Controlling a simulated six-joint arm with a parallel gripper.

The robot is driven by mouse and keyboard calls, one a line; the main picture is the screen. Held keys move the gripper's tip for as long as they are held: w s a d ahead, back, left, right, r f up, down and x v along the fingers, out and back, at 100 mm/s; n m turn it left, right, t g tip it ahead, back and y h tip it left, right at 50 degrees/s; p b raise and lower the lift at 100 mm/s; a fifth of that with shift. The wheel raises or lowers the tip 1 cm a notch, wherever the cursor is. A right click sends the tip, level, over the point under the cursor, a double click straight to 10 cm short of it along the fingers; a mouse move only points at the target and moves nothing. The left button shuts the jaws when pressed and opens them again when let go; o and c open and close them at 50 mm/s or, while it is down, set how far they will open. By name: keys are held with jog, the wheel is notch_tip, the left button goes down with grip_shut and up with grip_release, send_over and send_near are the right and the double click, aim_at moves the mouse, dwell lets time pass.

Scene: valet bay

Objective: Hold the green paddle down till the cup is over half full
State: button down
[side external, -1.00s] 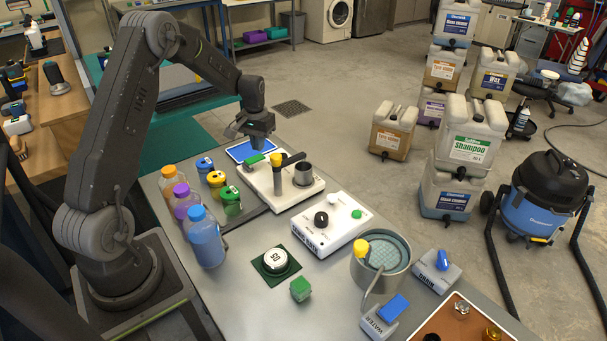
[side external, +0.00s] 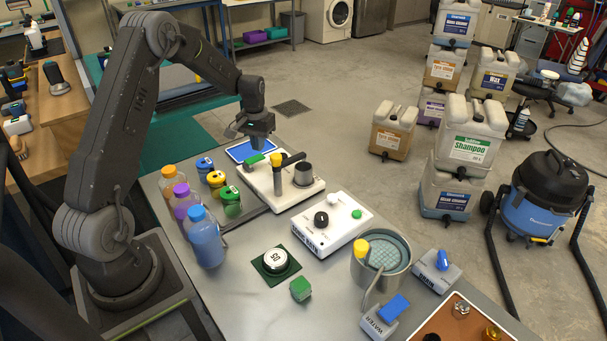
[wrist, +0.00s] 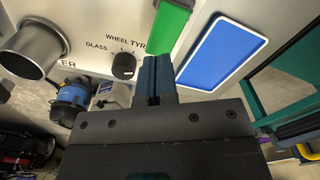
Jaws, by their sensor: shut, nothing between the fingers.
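The green paddle (side external: 254,159) sticks out from the left end of the white dispenser (side external: 296,192). It also shows in the wrist view (wrist: 172,28), at the top. My gripper (side external: 233,135) is shut and empty, low beside the paddle's outer end. In the wrist view the closed fingertips (wrist: 153,65) are just below the paddle's near end; I cannot tell whether they touch it. A grey metal cup (side external: 303,174) stands on the dispenser's right part, and a metal cylinder that looks like it (wrist: 30,50) is at the wrist view's upper left. Its fill level is not visible.
A blue pad with a white rim (side external: 247,149) lies behind the paddle. A selector knob (wrist: 124,66) is near my fingers. Several bottles (side external: 206,238) and lidded jars (side external: 231,202) stand left of the dispenser. A white box with knobs (side external: 331,224) is in front.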

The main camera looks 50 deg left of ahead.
aim_at(259, 157)
jog(key=shift+f, duration=0.15)
jog(key=shift+f, duration=1.4)
jog(key=shift+s, duration=0.15)
dwell(0.7)
jog(key=shift+r, duration=0.15)
dwell(3.0)
jog(key=shift+r, duration=3.9)
jog(key=shift+r, duration=0.1)
